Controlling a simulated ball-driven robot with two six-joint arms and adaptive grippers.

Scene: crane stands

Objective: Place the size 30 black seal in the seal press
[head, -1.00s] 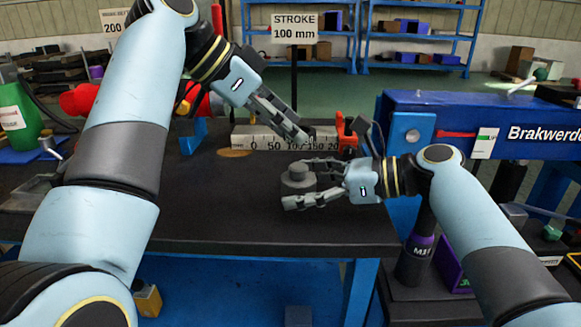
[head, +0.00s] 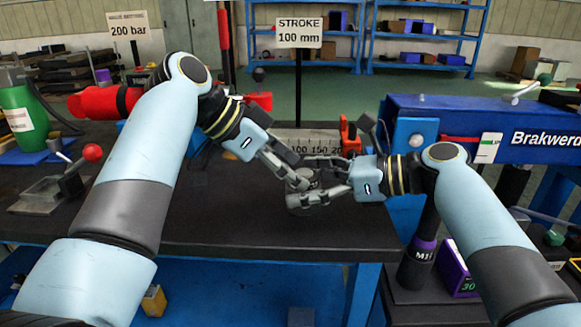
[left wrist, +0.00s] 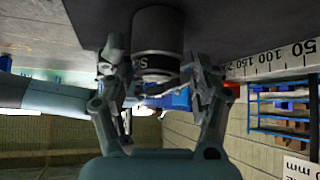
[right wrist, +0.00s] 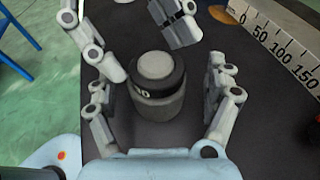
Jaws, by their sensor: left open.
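A grey cylinder (right wrist: 158,105) with a stepped round top stands upright on the dark table. A black ring (right wrist: 146,90) with pale lettering sits around its upper part; in the left wrist view the ring (left wrist: 157,62) shows as a dark band. My right gripper (right wrist: 160,78) is open, fingers on both sides of the cylinder with visible gaps. My left gripper (left wrist: 153,60) is open, reaching down from the left with its fingers around the cylinder; contact is unclear. In the head view the grippers largely hide the cylinder. I cannot tell which thing is the seal press.
A ruler block (right wrist: 275,45) lies just behind the cylinder. A red-knobbed lever device (head: 75,180) stands at the table's left. A blue beam (head: 450,120) runs at right. A purple box (head: 457,268) marked 30 sits low on the right. The front tabletop is clear.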

